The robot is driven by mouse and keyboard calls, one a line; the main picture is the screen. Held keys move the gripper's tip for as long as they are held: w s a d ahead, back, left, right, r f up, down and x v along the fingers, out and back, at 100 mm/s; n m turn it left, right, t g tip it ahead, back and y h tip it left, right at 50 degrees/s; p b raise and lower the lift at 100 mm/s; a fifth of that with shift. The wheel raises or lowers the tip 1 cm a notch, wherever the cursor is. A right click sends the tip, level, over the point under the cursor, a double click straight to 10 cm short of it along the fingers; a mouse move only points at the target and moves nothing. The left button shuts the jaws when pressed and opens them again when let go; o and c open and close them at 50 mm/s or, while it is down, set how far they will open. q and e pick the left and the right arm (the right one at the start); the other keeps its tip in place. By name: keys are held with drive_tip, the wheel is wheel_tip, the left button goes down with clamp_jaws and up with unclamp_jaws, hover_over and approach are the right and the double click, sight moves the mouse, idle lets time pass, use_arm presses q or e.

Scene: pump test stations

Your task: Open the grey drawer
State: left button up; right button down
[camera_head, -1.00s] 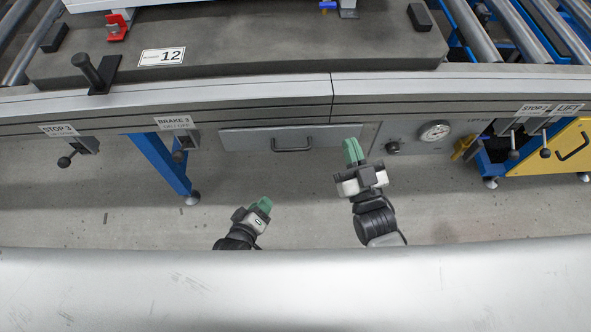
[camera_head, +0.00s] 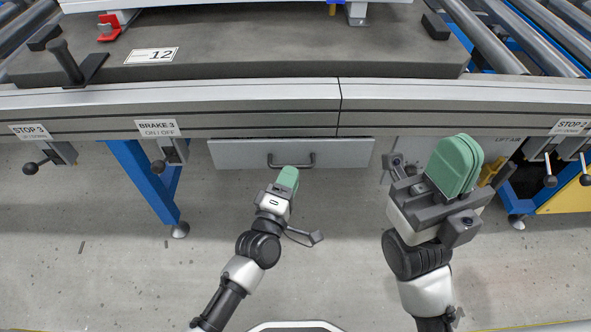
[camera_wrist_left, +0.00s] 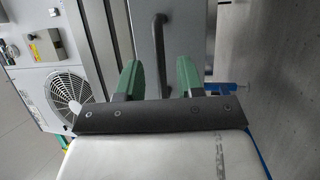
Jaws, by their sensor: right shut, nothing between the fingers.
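The grey drawer (camera_head: 235,153) hangs under the front rail of the bench, and its front looks closed. Its dark bar handle (camera_head: 292,162) is at the middle of the front. My left gripper (camera_head: 288,180) is just below and in front of the handle in the head view. In the left wrist view my left gripper (camera_wrist_left: 158,78) has its two green fingers apart. The handle (camera_wrist_left: 158,50) shows upright there, beyond the fingertips and lined up with the gap between them. My right gripper (camera_head: 456,165) is shut and empty, to the right of the drawer.
A blue leg (camera_head: 145,180) stands left of the drawer. STOP and BRAKE levers (camera_head: 158,167) hang under the rail. A dark slab (camera_head: 240,65) labelled 12 lies on top. The floor before the drawer is clear.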

sight(296, 165)
use_arm(q)
drive_tip(key=shift+b+x, duration=0.4)
drive_tip(key=shift+x, duration=1.5)
clamp_jaws()
drive_tip(key=shift+f, duration=0.1)
